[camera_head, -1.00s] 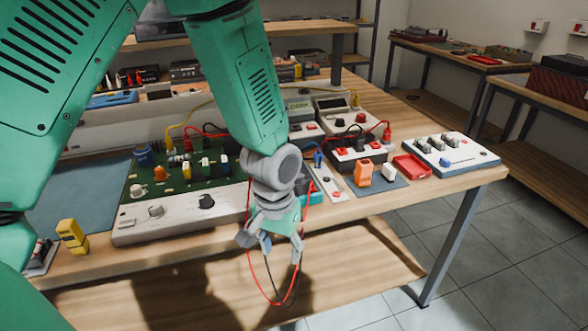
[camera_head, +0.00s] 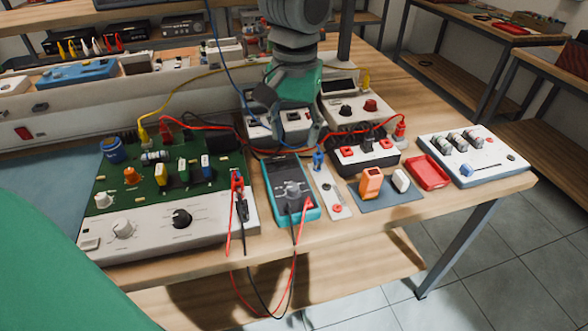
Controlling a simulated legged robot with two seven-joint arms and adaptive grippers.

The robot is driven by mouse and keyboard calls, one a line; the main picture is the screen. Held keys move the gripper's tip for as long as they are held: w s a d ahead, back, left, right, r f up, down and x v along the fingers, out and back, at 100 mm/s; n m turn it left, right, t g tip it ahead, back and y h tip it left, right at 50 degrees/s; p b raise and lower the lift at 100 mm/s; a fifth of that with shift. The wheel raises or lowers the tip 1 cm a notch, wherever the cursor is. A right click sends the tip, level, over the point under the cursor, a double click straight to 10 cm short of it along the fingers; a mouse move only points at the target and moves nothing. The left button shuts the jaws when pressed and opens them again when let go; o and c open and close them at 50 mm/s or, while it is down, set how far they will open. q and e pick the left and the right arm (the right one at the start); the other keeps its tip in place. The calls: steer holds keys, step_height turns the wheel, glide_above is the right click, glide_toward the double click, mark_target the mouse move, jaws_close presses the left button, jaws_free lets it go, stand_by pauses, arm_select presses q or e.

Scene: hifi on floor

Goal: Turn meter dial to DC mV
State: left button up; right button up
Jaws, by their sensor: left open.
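The meter (camera_head: 276,180) lies face up on the bench near its front edge, dark-faced with a teal rim. Its grey dial (camera_head: 292,191) shows on the face; the dial's marking is too small to read. A red lead and a black lead hang from the meter over the bench edge. My left gripper (camera_head: 287,139) is open and empty, pointing down, and appears over the far end of the meter, behind the dial in the picture. My right gripper is not in view.
A green circuit board unit (camera_head: 150,243) with knobs stands left of the meter. A narrow white strip (camera_head: 328,190), a socket box (camera_head: 362,155), an orange block (camera_head: 371,182) and a red tray (camera_head: 428,173) are to the right. Wires cross behind the meter.

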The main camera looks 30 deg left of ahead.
arm_select(q)
steer(key=b, duration=0.1)
glide_above(293, 186)
steer(key=f, duration=0.5)
steer(key=shift+s+d+f, duration=0.15)
steer(key=shift+d+f, duration=0.05)
steer(key=shift+d, duration=0.05)
steer(key=f, duration=0.2)
steer(key=f+b, duration=0.1)
steer(key=f, duration=0.2)
steer(key=a+f, duration=0.1)
steer(key=f, duration=0.1)
steer(key=shift+f, duration=0.2)
steer(key=shift+d+f, duration=0.15)
steer(key=shift+f, duration=0.25)
steer(key=shift+d, duration=0.2)
jaws_close()
steer(key=shift+a, duration=0.1)
